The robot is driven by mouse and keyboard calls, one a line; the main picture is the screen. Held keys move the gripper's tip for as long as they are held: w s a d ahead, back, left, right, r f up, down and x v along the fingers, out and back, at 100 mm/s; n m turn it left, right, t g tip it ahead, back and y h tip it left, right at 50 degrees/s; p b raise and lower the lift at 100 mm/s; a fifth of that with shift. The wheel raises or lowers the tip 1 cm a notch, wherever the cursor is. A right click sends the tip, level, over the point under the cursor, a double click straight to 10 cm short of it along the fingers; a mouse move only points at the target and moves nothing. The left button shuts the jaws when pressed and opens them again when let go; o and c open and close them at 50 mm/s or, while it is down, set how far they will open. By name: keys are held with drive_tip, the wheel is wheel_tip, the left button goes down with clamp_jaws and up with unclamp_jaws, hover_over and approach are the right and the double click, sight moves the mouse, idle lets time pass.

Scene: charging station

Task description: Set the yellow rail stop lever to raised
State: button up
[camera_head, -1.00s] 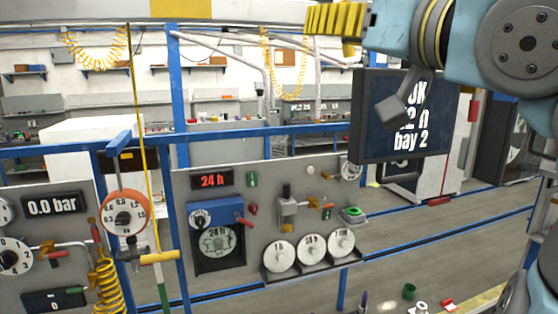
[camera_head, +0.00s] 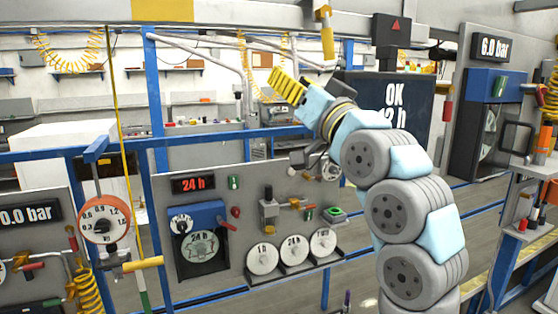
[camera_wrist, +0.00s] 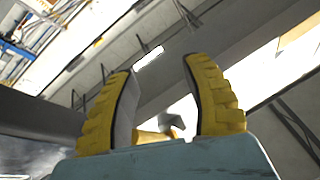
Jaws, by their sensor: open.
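A yellow lever (camera_head: 327,40) hangs pointing down from a small fitting on the overhead rail, near the top middle of the head view; I take it for the rail stop lever. My gripper (camera_head: 284,86), with ribbed yellow fingers, is below and left of it in the picture, apart from it. In the wrist view my gripper (camera_wrist: 160,66) has its fingers spread wide with nothing held between them. A yellow piece with a grey end (camera_wrist: 160,134) shows low between the fingers; I cannot tell whether it is the lever.
An overhead beam (camera_head: 240,14) runs across the top. A dark screen (camera_head: 385,105) reading OK stands behind my arm. A gauge panel (camera_head: 205,185) with several dials is below left. Yellow coiled hoses hang behind.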

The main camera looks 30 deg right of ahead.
drive_tip(key=w+f+m+t+h, duration=0.1)
drive_tip(key=w+f+m+h, duration=0.1)
drive_tip(key=f, duration=0.6)
drive_tip(key=w+d+f+m+t+h, duration=0.1)
drive_tip(key=w+f+h, duration=0.3)
drive_tip(key=f, duration=0.4)
drive_tip(key=shift+w+d+m, duration=0.2)
drive_tip(key=shift+w+m, duration=0.4)
drive_tip(key=shift+m, duration=0.3)
